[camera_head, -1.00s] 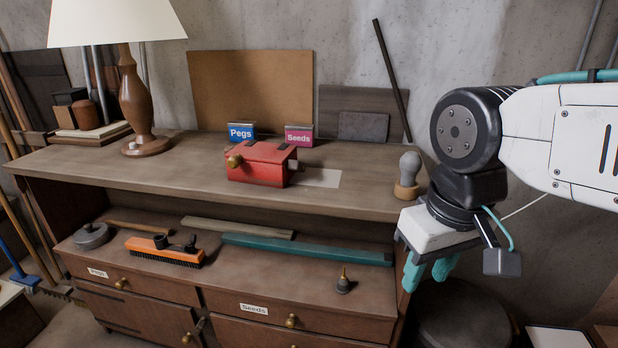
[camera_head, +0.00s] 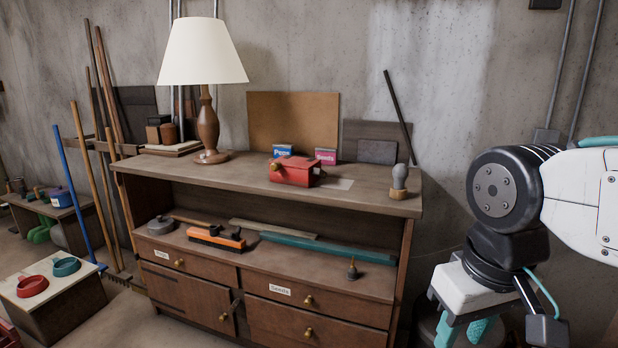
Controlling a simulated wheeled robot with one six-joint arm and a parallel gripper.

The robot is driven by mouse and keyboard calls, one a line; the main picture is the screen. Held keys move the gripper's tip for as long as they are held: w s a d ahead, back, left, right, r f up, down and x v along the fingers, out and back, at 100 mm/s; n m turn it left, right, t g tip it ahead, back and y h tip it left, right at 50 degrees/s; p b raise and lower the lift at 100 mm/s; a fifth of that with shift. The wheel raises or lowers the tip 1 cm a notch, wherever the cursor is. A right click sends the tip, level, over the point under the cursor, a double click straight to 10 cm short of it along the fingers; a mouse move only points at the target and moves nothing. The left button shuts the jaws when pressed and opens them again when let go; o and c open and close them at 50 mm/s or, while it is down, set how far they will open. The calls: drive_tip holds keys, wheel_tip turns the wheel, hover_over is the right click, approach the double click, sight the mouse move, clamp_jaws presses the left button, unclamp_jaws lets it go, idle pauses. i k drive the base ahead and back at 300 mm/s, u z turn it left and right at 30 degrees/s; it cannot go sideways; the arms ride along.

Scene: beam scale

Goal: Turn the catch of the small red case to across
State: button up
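The small red case (camera_head: 292,172) sits on the top of the wooden cabinet, below the blue and pink packets. A brass-coloured round part (camera_head: 274,167), which looks like the catch, shows at its left front. The case is too small here to tell which way the catch is turned. My gripper (camera_head: 464,335) hangs at the lower right, well away from the case and to the right of the cabinet. Its teal fingers point down and are partly cut off by the frame's bottom edge. A gap shows between them, and nothing is seen held.
The cabinet top (camera_head: 240,176) is clear left of the case. A lamp (camera_head: 207,140) stands at its left and a grey-knobbed wooden tool (camera_head: 399,182) at its right end. A blue packet (camera_head: 283,151) and a pink packet (camera_head: 326,156) stand behind the case. A low table (camera_head: 50,295) stands left.

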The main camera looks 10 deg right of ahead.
sight(319, 173)
drive_tip(key=u, duration=0.7)
drive_tip(key=i, duration=1.45)
drive_tip(key=z, duration=0.65)
